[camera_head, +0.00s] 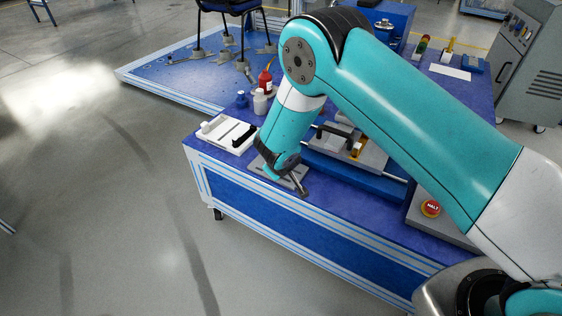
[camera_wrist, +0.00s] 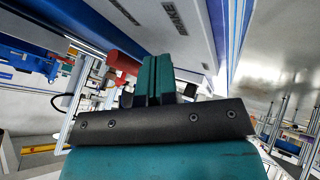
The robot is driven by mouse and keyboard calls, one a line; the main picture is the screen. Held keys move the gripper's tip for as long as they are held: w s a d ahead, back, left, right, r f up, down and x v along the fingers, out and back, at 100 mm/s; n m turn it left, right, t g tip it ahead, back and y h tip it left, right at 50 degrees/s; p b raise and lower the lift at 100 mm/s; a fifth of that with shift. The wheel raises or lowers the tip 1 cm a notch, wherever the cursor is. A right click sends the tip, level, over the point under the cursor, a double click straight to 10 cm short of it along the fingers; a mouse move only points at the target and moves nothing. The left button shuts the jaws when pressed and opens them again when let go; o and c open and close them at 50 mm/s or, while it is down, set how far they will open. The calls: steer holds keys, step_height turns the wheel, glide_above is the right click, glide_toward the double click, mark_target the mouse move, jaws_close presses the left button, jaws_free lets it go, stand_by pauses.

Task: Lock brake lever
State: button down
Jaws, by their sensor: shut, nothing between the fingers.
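My gripper (camera_head: 272,172) is low over a grey plate (camera_head: 293,176) near the front left edge of the blue bench. A dark lever-like bar (camera_head: 301,187) shows at this plate, beside the gripper; I cannot tell whether they touch. In the wrist view my teal fingers (camera_wrist: 158,80) are together, with nothing seen between them. A red cylinder (camera_wrist: 126,65), perhaps the lever's grip, lies just left of the fingertips there. A grey panel (camera_wrist: 150,35) with dark lettering is beyond them. My arm hides part of the bench, and the lever's position is unclear.
A white tray (camera_head: 212,129) with a black item is left of my gripper. A red bottle (camera_head: 265,82) and small bottles stand behind. A red HALT button (camera_head: 430,208) is at right. A chair (camera_head: 230,8) stands on the blue platform. Floor at left is clear.

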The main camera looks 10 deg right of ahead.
steer(key=shift+s+a+f, duration=0.3)
steer(key=shift+s+a, duration=0.4)
steer(key=shift+a, duration=0.05)
steer(key=d+p+v, duration=0.1)
steer(key=p+v, duration=0.1)
steer(key=v, duration=0.8)
steer(key=shift+a, duration=0.15)
steer(key=shift+s+r, duration=0.1)
steer(key=shift+r, duration=0.1)
